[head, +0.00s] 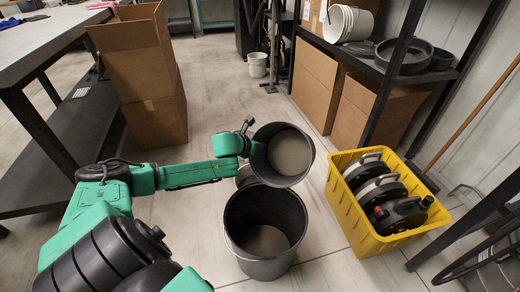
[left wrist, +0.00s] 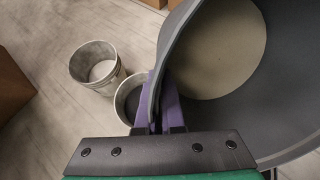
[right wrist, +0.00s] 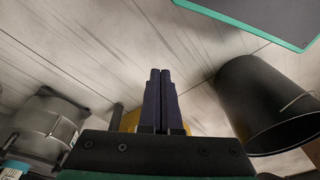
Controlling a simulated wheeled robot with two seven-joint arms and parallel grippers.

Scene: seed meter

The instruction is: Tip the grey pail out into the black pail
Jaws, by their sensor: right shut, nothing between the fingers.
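The grey pail (head: 303,150) hangs tilted in the middle of the head view, its mouth toward the camera and a pale beige round surface inside. My left gripper (head: 249,143) is shut on its rim; in the left wrist view, the purple fingers (left wrist: 165,108) pinch the wall of the grey pail (left wrist: 285,135). The black pail (head: 238,246) stands upright on the floor just below and nearer, with a beige patch at its bottom. I cannot tell whether anything is pouring. My right gripper (right wrist: 160,75) is shut and empty, apart from the dark pail (right wrist: 262,100) in its view.
A yellow crate (head: 392,246) with several reels stands at the right. Cardboard boxes (head: 150,85) stand at the left and beneath a dark shelf (head: 400,85). Small pale pails (left wrist: 84,62) stand on the floor beyond the grey pail. Floor between is free.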

